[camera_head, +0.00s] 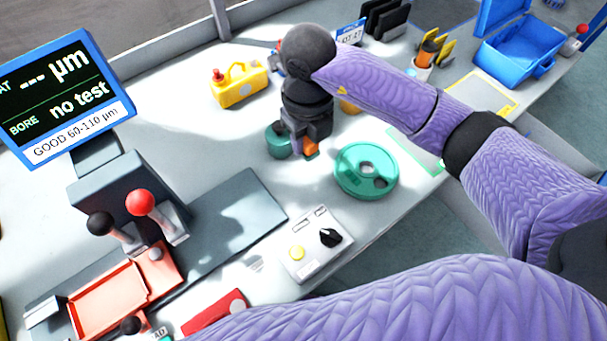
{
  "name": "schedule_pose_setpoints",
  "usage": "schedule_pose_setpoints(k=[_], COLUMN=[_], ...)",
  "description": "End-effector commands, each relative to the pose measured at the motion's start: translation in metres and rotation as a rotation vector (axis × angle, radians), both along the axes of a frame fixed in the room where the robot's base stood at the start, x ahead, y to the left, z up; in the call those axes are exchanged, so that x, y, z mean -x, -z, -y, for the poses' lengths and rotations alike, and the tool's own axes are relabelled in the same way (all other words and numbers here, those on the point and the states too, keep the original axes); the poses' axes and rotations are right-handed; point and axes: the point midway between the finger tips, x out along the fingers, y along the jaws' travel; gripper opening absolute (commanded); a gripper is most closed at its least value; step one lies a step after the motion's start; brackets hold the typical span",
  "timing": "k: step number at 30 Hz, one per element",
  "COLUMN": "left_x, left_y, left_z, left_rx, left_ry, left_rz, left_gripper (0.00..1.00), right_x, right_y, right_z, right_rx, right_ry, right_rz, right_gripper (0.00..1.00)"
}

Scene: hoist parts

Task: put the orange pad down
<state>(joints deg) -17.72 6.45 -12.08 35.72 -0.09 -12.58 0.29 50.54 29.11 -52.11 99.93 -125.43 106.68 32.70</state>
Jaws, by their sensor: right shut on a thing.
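My right gripper (304,150) points down over the middle of the bench and is shut on the orange pad (311,147). Only a small orange piece of the pad shows at the fingertips; the black wrist and fingers hide the rest. I cannot tell whether the pad touches the bench. A small dark-green round part (279,140) is just left of the fingers. A green round dish (366,170) with holes lies to the right of the gripper. My left gripper is not in view.
A yellow container (240,85) stands behind left. A control box (311,245) with a black knob sits at the front. A gauge display (66,98) and a red-handled fixture (145,205) are at left. A blue open box (518,48) is at the far right.

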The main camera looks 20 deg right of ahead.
Motion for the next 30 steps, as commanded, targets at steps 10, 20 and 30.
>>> schedule_pose_setpoints(k=[10, 20, 30], left_x=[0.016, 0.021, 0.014], left_y=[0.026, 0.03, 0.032], left_z=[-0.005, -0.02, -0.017], left_rx=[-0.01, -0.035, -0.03], left_ry=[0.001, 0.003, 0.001], left_rz=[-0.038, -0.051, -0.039], left_gripper=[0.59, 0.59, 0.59], right_x=[0.001, 0.0, 0.0], right_y=[0.077, 0.095, 0.098], right_z=[0.0, 0.0, 0.0], right_rx=[0.0, 0.0, 0.0], right_ry=[0.002, 0.002, 0.002], right_rz=[-0.005, -0.001, -0.001], right_gripper=[0.0, 0.0, 0.72])
